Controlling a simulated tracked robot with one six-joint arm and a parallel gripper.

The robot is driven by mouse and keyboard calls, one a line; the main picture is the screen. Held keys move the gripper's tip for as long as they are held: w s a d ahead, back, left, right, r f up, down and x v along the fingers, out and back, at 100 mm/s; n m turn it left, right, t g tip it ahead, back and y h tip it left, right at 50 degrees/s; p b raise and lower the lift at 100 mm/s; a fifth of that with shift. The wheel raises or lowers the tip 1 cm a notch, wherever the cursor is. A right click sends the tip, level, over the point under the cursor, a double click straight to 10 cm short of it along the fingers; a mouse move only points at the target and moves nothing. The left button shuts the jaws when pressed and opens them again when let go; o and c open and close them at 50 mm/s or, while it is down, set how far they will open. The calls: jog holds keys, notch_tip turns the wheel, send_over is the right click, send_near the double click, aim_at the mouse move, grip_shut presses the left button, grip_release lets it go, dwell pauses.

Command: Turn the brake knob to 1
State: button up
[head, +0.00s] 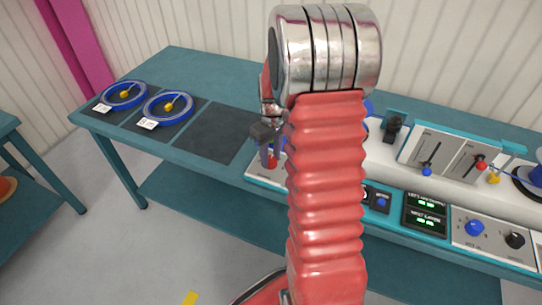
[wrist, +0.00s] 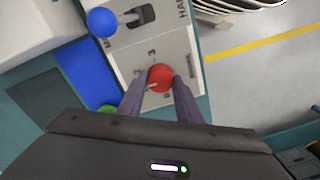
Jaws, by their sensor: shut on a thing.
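A round red knob (wrist: 160,74) sits on a pale panel (wrist: 184,48) in the wrist view. Printed numerals, seemingly a 2 and a 3, stand beside it. A small light mark shows at its lower left edge; I cannot tell which number it faces. My gripper (wrist: 161,84) has its two grey fingers on either side of the knob, shut on it. In the head view my gripper (head: 266,146) points down at the red knob (head: 270,163) at the panel's left end, partly hidden by my red arm.
A blue-balled lever (wrist: 102,22) stands near the knob, with a blue block (wrist: 86,68) and a green part (wrist: 108,108) close by. In the head view, two blue reels (head: 124,95) lie left on the teal bench.

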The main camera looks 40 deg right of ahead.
aim_at(271, 157)
jog(key=n, duration=0.6)
jog(key=shift+w+r, duration=0.1)
jog(key=shift+w, duration=0.1)
dwell(0.4)
jog(key=o, duration=1)
jog(key=shift+s, duration=0.1)
jog(key=shift+o, duration=0.2)
notch_tip(271, 157, up, 14)
jog(key=shift+d+f, duration=0.2)
jog(key=shift+w, duration=0.2)
